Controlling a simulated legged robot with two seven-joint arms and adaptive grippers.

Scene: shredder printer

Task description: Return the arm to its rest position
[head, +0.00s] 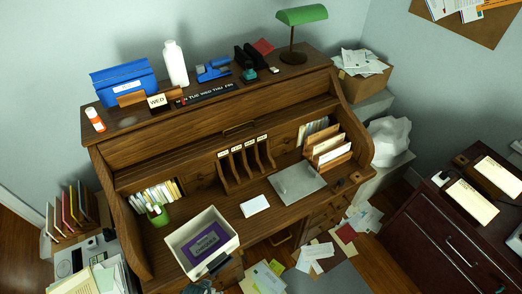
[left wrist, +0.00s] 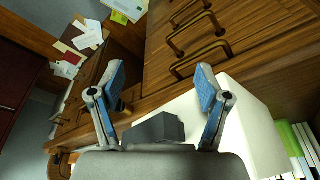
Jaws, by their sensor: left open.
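My left gripper (left wrist: 160,82) is open in the left wrist view, its two blue-padded fingers spread apart with nothing seen held between them. It is in front of the desk's drawers, close to a white bin (left wrist: 255,115). In the head view, dark parts that look like my left arm (head: 200,287) show at the bottom edge, just below the bin; the fingers cannot be made out there. The white bin (head: 228,222) sits on the front left of the wooden roll-top desk (head: 160,235) with a purple item (head: 207,244) inside. My right gripper is not in view.
The desk drawers (left wrist: 190,40) with metal handles are near the left fingers. Papers (head: 318,252) lie on the floor at right. A paper tray (head: 85,282) stands left of the desk. A silver laptop-like slab (head: 297,183) and a white card (head: 255,205) lie on the desktop.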

